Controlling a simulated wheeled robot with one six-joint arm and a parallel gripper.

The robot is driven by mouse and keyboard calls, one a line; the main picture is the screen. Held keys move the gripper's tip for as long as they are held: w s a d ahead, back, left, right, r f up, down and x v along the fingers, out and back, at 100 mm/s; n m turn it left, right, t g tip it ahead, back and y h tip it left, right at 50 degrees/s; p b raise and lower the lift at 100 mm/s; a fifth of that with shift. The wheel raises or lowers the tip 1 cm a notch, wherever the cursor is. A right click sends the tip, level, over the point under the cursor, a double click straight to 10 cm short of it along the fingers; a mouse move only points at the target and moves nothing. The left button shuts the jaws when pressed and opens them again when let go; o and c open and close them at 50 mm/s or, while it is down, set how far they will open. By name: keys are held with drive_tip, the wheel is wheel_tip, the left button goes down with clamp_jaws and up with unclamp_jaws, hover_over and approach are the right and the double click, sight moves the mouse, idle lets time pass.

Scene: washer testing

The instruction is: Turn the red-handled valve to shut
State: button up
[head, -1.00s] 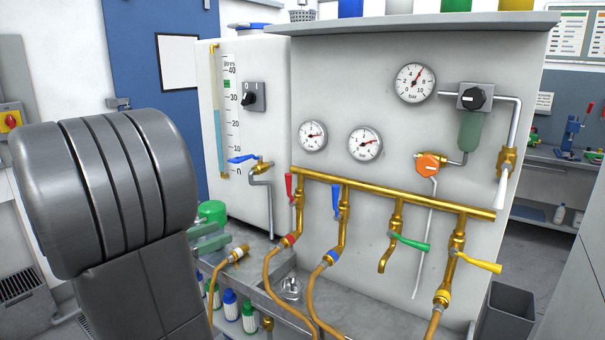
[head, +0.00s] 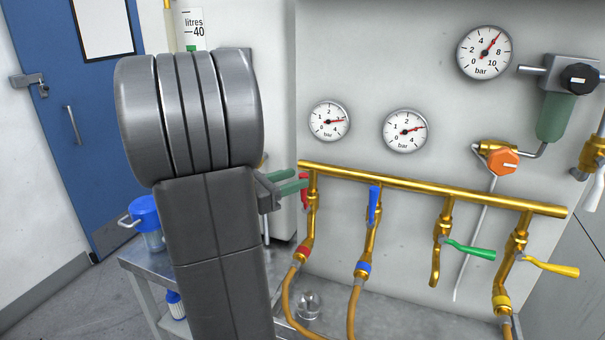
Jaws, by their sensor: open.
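The red-handled valve (head: 304,192) is the leftmost on the brass manifold pipe. Its red lever stands upright, roughly in line with its vertical brass pipe, above a hose with a red collar (head: 303,253). My gripper (head: 303,180) has green fingers and reaches in from the left, with its tips at the upper part of the red lever. The fingers are apart, one above the other in the picture. The lever's top is partly hidden by them, and I cannot tell whether they touch it.
The blue-handled valve (head: 374,206) stands upright just to the right. Green (head: 470,250) and yellow (head: 550,265) levers stick out to the right farther along the manifold (head: 430,188). Gauges hang above. A blue-topped jug (head: 147,222) stands at the left.

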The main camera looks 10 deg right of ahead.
sight(303, 177)
drive_tip(key=shift+w+d+r, duration=0.1)
drive_tip(key=shift+w+d, duration=0.05)
drive_tip(key=shift+d, duration=0.95)
drive_tip(key=shift+w+d, duration=0.3)
drive_tip(key=shift+d, duration=0.3)
clamp_jaws()
